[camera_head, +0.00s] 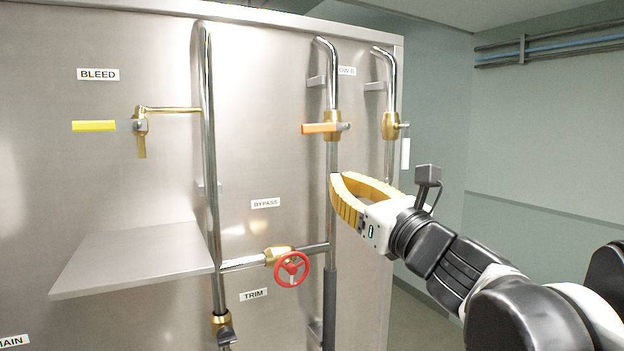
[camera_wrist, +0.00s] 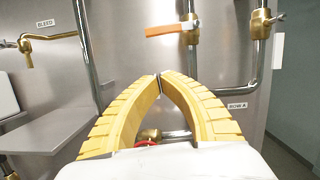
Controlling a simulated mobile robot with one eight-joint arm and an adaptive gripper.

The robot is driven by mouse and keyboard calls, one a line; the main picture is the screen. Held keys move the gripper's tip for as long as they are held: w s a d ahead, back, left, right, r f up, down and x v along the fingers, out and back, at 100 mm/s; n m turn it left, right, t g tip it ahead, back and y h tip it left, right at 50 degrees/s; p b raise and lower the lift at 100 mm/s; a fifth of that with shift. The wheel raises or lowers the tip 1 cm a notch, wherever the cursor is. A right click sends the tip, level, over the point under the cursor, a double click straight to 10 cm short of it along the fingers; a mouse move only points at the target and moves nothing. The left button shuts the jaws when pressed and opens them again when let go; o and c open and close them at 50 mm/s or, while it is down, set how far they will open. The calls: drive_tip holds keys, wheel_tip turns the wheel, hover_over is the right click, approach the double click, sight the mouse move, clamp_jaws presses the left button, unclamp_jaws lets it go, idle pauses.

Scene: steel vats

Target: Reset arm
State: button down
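My gripper (camera_head: 338,180) has yellow ribbed fingers and is raised in front of the steel panel, close to the right vertical pipe. In the wrist view its fingertips (camera_wrist: 160,78) come together at the middle, with nothing seen between them. The arm reaches in from the lower right. An orange-handled valve (camera_head: 322,128) sits just above the gripper, its lever horizontal. It also shows in the wrist view (camera_wrist: 170,30). I cannot tell from these frames whether the fingers touch the pipe.
A yellow-handled valve (camera_head: 95,126) is by the BLEED label. A white-handled valve (camera_head: 405,152) hangs vertical at the right. A red handwheel (camera_head: 291,269) is below left of the gripper. A steel shelf (camera_head: 135,258) juts out at left. Open room lies right of the panel.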

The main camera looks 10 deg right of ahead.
drive_tip(key=shift+s+d, duration=0.15)
drive_tip(key=s+a+f+n+g+b, duration=0.25)
drive_tip(key=f+n+b, duration=0.35)
drive_tip(key=f, duration=0.6)
drive_tip(key=s+a+f+n+g+y+b, duration=0.1)
drive_tip(key=s+a+f+n+g+b, duration=0.15)
drive_tip(key=f+n+b, duration=0.65)
drive_tip(key=s+a+f+n+g+b, duration=0.2)
drive_tip(key=s+a+f+n, duration=0.1)
drive_tip(key=f, duration=1.2)
drive_tip(key=s+d+f+n+g+h+b, duration=0.2)
drive_tip(key=s+d+f+n+b, duration=0.1)
drive_tip(key=f, duration=0.8)
drive_tip(key=s+d+f+n+g+h+b, duration=0.1)
drive_tip(key=s+d+f+n+h+b, duration=0.2)
drive_tip(key=f, duration=0.9)
drive_tip(key=s+d+f+n+g+h+b, duration=0.2)
drive_tip(key=s+d+f+n+b, duration=0.2)
drive_tip(key=f+b, duration=0.5)
wheel_tip(320, 180, down, 2)
drive_tip(key=d+n, duration=0.2)
drive_tip(key=n, duration=0.1)
drive_tip(key=shift+d+f+g+h+b, duration=0.25)
drive_tip(key=shift+d+g+h+b, duration=0.05)
drive_tip(key=shift+d+h, duration=0.1)
drive_tip(key=shift+a, duration=0.1)
